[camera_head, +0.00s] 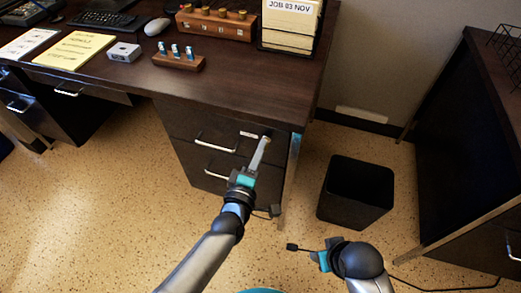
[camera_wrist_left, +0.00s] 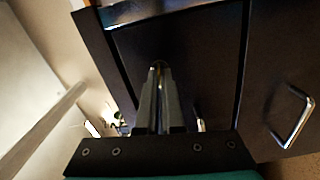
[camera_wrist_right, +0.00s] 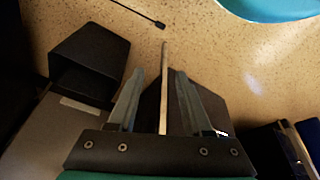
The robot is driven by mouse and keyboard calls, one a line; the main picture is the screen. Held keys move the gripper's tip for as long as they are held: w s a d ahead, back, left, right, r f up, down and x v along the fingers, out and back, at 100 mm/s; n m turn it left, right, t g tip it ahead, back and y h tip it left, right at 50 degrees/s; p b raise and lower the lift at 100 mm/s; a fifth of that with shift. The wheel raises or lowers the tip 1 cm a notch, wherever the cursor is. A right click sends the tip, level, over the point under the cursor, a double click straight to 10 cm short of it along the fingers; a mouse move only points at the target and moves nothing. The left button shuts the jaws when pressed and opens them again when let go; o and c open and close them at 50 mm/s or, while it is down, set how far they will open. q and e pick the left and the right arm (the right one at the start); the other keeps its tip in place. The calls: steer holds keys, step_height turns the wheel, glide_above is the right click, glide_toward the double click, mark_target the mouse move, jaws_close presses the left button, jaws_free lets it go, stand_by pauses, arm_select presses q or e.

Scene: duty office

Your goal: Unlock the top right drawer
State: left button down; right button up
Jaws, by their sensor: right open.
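The top right drawer (camera_head: 226,130) of the dark desk is closed, with a silver handle and a small pale label. Its brassy lock (camera_head: 265,137) sits near the drawer's upper right corner. My left gripper (camera_head: 264,142) has its fingertips at this lock. In the left wrist view its fingers (camera_wrist_left: 159,72) are close together, with a small gold glint at their tips. Whether they hold a key is hidden. Keys with blue heads (camera_head: 175,49) stand in a wooden block (camera_head: 179,62) on the desk. My right gripper (camera_wrist_right: 157,75) is open and empty, low over the floor.
A black waste bin (camera_head: 357,190) stands right of the desk, near my right arm. A dark cabinet (camera_head: 470,150) is at the far right.

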arm_select(q)
steer(key=shift+n, duration=0.7)
arm_select(e)
steer(key=shift+s+r, duration=0.15)
steer(key=shift+r, duration=0.2)
arm_select(q)
steer(key=c, duration=1.1)
jaws_free()
steer(key=shift+o, duration=0.2)
arm_select(e)
steer(key=shift+r, duration=0.1)
arm_select(q)
steer(key=p+v, duration=0.3)
steer(key=v, duration=1.2)
steer(key=shift+p, duration=0.3)
arm_select(e)
steer(key=s+d+f+g, duration=0.1)
steer(key=s+f, duration=0.2)
steer(key=f, duration=0.4)
steer(key=shift+s+f, duration=0.25)
steer(key=shift+f, duration=0.1)
